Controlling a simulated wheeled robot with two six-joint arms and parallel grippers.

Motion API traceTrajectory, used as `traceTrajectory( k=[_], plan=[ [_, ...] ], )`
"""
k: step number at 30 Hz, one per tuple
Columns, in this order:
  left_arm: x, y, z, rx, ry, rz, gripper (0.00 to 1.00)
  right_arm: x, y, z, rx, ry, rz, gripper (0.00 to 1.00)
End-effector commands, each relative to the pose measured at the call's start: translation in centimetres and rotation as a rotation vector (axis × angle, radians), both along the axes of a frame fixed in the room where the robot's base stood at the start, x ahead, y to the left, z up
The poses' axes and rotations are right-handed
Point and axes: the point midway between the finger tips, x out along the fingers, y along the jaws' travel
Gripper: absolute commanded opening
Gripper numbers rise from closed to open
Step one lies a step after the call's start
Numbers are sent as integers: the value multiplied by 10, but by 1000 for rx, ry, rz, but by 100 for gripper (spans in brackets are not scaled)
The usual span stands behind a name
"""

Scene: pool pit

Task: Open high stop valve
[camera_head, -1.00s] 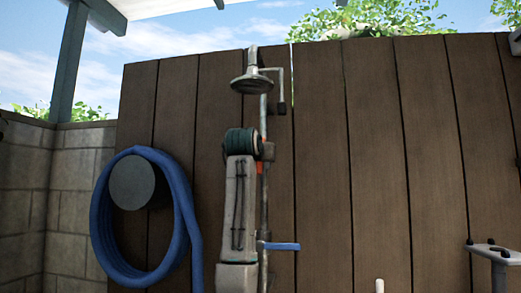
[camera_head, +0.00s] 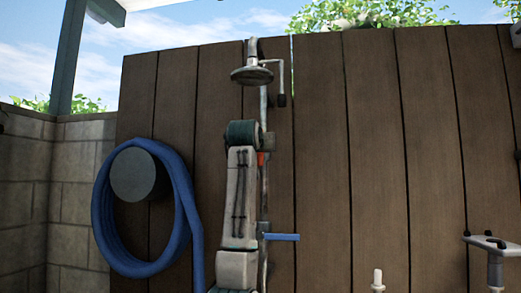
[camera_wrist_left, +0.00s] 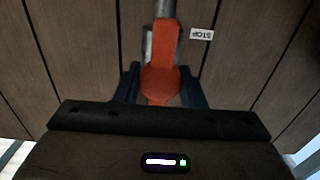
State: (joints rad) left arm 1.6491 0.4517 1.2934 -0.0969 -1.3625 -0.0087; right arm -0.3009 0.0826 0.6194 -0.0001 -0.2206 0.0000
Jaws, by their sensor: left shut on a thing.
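The high stop valve's orange-red handle (camera_wrist_left: 160,78) is between the dark fingers of my left gripper (camera_wrist_left: 162,88) in the left wrist view, below a grey pipe (camera_wrist_left: 165,8). The gripper is shut on the handle. A small "STOP" label (camera_wrist_left: 202,34) is on the boards beside it. In the head view my left arm rises in front of the shower pipe (camera_head: 264,190), and only a bit of the orange handle (camera_head: 261,159) shows beside it. The left fingers are hidden there. My right gripper is not in view.
A shower head (camera_head: 252,75) hangs above. A blue lever (camera_head: 281,237) sticks out from the pipe lower down. A coiled blue hose (camera_head: 186,195) hangs at left on the plank wall (camera_head: 380,130). A grey fixture (camera_head: 487,244) and a white post (camera_head: 378,280) stand at right.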

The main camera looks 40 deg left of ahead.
Motion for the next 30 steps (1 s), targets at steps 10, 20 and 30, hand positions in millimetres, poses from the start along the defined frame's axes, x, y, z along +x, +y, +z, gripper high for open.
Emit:
traceTrajectory(
  k=[10,20,30],
  plan=[
    [0,-1,1,-8,-7,-1,48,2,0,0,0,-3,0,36],
    [-1,-1,0,-8,-6,-1,56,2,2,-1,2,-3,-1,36],
    [-44,-28,-4,-7,-11,-2,56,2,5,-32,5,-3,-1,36]
  ],
)
